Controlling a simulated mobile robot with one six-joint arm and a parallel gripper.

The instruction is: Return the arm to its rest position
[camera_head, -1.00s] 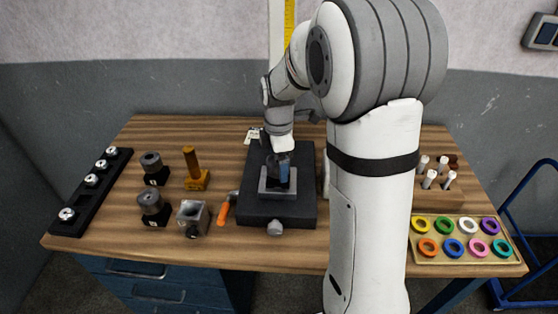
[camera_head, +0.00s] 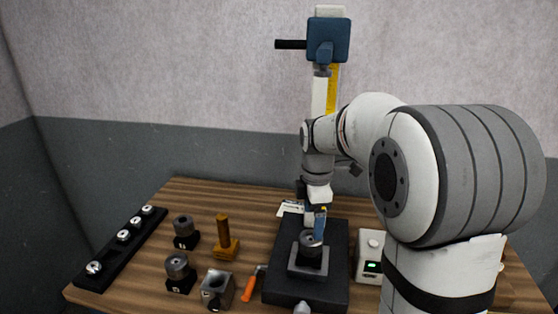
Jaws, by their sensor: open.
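My gripper (camera_head: 316,222) hangs at the end of my white and grey arm, pointing down. It is open and sits just above a dark round part (camera_head: 310,243), whose top shows below the fingers. A blue piece shows at the fingers. The dark part stands in a grey square fixture (camera_head: 308,269) on the black base (camera_head: 281,289) of a press-like stand. I see no object held in the gripper. My arm is bent and reaches from the right across the bench.
The stand's column with a yellow scale (camera_head: 332,88) and its blue head (camera_head: 328,40) with a black handle rise behind my arm. An orange-handled tool (camera_head: 249,288), a brown post (camera_head: 223,232), dark round parts and a black rack (camera_head: 112,264) lie left. A white box (camera_head: 369,256) stands right of the base.

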